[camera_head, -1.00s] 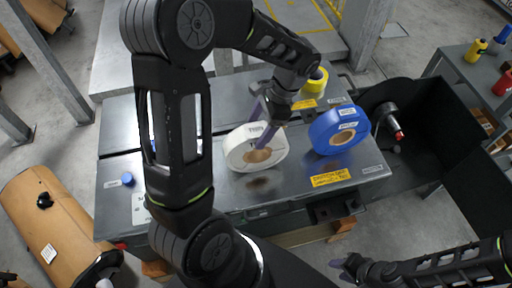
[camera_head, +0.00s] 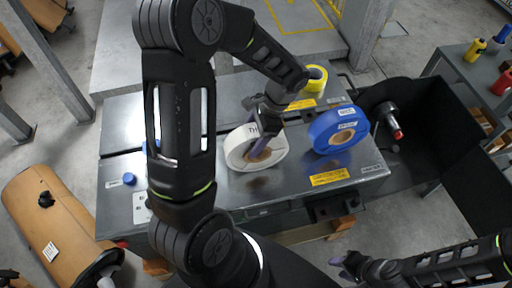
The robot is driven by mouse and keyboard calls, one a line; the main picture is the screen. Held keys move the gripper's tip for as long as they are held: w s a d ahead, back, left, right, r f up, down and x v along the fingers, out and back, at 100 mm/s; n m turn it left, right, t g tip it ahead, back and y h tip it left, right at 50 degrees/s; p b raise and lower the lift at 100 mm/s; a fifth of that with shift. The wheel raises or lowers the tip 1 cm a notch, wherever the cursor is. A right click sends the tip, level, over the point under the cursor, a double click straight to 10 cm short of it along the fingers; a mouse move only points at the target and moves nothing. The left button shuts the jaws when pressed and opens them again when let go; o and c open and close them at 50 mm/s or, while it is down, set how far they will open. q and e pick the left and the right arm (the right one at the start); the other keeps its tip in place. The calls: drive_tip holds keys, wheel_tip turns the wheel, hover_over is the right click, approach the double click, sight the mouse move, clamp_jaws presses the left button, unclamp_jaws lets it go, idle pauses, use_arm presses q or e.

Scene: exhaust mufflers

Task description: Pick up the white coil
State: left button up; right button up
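The white coil (camera_head: 240,151) stands on its edge on the grey metal table top, in the middle of the head view. My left gripper (camera_head: 257,148) is at the coil, with one purple finger across its front face near the brown core. The other finger is mostly hidden, so I cannot tell whether the fingers grip the coil's wall. My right gripper (camera_head: 346,267) is low at the bottom right, away from the coil, with its fingertips apart.
A blue coil (camera_head: 323,124) stands just right of the white coil. A yellow coil (camera_head: 317,78) is behind it. A black bin (camera_head: 440,115) with a spindle (camera_head: 393,122) is on the right. The table top (camera_head: 290,190) is bare in front.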

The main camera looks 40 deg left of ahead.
use_arm(q)
clamp_jaws()
idle(0.5)
wheel_tip(320, 180, up, 10)
drive_tip(key=shift+r+b, duration=0.1)
drive_tip(key=shift+b, duration=0.4)
idle(0.6)
